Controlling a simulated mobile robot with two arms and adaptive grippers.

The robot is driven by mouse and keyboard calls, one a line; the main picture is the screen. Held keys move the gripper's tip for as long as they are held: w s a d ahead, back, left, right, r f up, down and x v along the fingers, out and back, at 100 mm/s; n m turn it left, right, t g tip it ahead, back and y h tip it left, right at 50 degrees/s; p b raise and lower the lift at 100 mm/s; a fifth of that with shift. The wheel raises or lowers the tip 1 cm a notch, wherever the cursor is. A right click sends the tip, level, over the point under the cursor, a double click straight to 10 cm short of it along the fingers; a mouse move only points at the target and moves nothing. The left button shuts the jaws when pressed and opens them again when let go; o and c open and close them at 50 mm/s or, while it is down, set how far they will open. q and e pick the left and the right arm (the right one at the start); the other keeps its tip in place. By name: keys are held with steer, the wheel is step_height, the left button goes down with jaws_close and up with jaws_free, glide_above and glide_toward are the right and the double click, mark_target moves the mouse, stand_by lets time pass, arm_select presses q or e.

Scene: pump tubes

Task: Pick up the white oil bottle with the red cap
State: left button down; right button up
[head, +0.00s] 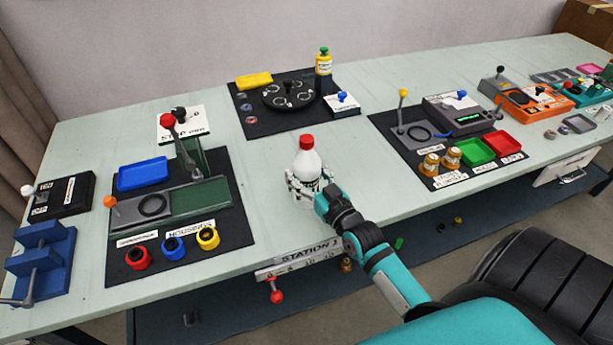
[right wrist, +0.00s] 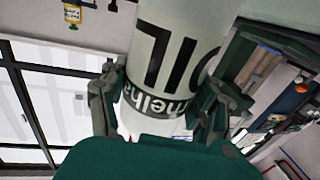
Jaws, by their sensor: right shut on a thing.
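The white oil bottle (head: 307,162) with a red cap (head: 306,141) is upright over the middle of the table, between the black mats. My right gripper (head: 306,186) is shut around its lower part. In the right wrist view the bottle (right wrist: 180,50), with black "OIL" lettering, sits between the two fingers of the gripper (right wrist: 160,105). Whether the bottle's base touches the table is hidden by the gripper. My left gripper is in neither view.
A left mat (head: 120,276) carries a lever press, blue tray and coloured rings. A back mat (head: 262,125) holds a round black fixture and a yellow bottle (head: 323,64). A right mat (head: 402,148) holds devices and trays. The table (head: 285,222) is bare around the bottle.

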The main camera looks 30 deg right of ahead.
steer(key=shift+r, duration=0.1)
steer(key=c, duration=0.6)
